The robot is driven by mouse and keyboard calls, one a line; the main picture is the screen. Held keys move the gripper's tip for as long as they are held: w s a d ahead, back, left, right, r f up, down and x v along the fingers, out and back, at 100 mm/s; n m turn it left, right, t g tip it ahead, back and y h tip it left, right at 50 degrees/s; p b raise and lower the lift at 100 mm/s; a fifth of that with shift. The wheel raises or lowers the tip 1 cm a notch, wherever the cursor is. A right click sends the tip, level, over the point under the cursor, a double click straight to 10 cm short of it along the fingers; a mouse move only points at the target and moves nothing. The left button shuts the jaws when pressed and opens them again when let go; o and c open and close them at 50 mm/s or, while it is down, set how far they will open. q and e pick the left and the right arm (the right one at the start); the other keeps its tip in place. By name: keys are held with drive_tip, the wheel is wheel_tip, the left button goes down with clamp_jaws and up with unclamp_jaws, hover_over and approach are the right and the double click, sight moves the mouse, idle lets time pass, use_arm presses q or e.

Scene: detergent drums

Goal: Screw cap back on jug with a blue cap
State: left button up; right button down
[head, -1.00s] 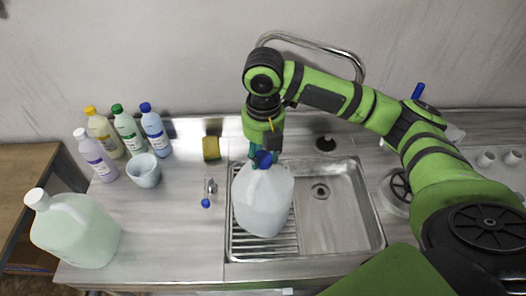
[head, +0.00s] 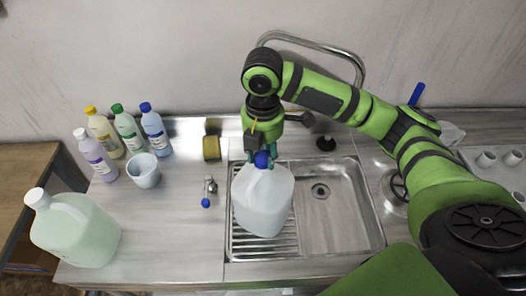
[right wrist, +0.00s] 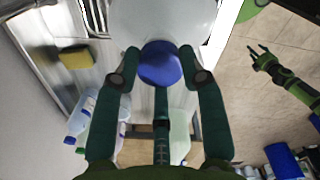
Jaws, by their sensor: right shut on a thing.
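The translucent white jug (head: 262,205) stands upright on the ribbed drainer side of the sink. Its blue cap (head: 262,160) is at the top, over the neck; I cannot tell how far it is threaded. My right gripper (head: 263,153) is above the jug, shut on the cap. In the right wrist view its dark green fingers (right wrist: 164,66) sit around the blue cap (right wrist: 160,64), with the jug (right wrist: 165,18) beyond. My left gripper (right wrist: 258,59) shows small in the right wrist view, away from the counter over the floor, with its fingers apart.
A larger jug with a white cap (head: 75,230) stands at the left. Several bottles and a cup (head: 143,171) are behind it. A sponge (head: 211,148) and a small blue-ended metal item (head: 208,192) lie left of the sink (head: 350,205). A tap (head: 335,48) arches behind my arm.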

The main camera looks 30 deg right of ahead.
drive_tip(key=shift+s+f, duration=0.1)
drive_tip(key=shift+f, duration=0.1)
drive_tip(key=m, duration=0.4)
drive_tip(key=c, duration=0.7)
unclamp_jaws()
drive_tip(key=shift+m, duration=0.3)
drive_tip(key=shift+o, duration=0.3)
drive_tip(key=o, duration=0.4)
drive_tip(key=shift+r, duration=0.1)
drive_tip(key=shift+r, duration=0.15)
drive_tip(key=shift+r, duration=3.9)
